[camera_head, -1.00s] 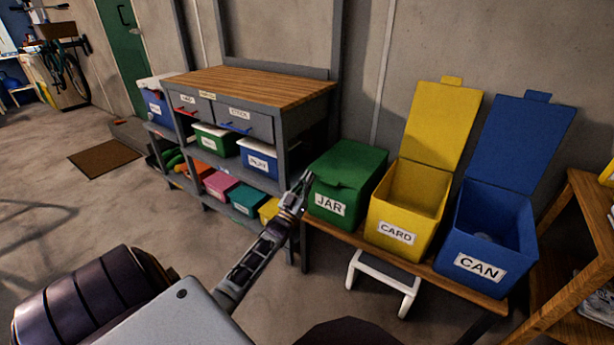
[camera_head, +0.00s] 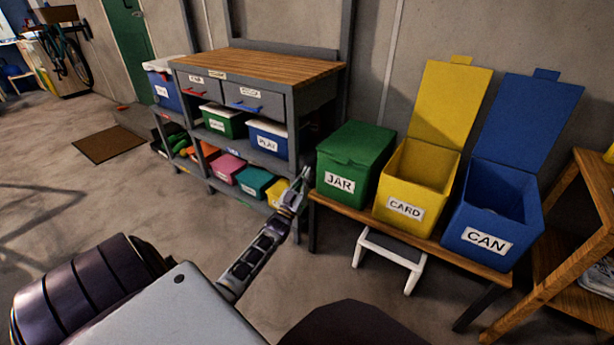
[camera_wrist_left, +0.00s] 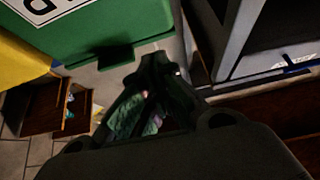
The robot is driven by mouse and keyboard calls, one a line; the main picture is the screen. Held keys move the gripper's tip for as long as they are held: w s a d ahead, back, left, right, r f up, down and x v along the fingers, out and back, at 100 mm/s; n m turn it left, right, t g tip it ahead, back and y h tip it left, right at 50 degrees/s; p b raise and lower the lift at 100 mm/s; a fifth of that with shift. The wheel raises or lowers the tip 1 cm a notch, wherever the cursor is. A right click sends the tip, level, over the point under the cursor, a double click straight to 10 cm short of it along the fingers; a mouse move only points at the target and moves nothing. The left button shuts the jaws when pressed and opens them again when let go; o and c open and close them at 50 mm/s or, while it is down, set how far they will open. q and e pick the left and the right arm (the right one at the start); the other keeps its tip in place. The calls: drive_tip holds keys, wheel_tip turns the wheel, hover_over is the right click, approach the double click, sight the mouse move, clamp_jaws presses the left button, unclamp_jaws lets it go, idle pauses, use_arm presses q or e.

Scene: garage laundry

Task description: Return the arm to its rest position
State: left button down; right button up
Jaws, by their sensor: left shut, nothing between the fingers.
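My left gripper (camera_head: 303,178) is shut and empty. In the head view its fingertips point up, just left of the closed green JAR bin (camera_head: 352,165) and in front of the workbench's right leg. In the left wrist view my gripper (camera_wrist_left: 154,62) shows dark at the centre, with the green bin (camera_wrist_left: 105,30) beyond it at the upper left. Whether the fingertips touch the bin is hard to tell; they look apart. My right gripper is not in view.
The yellow CARD bin (camera_head: 405,208) and blue CAN bin (camera_head: 485,237) stand open on the low bench (camera_head: 435,249). A white step stool (camera_head: 390,256) sits below. The workbench (camera_head: 265,66) holds drawers and several small bins.

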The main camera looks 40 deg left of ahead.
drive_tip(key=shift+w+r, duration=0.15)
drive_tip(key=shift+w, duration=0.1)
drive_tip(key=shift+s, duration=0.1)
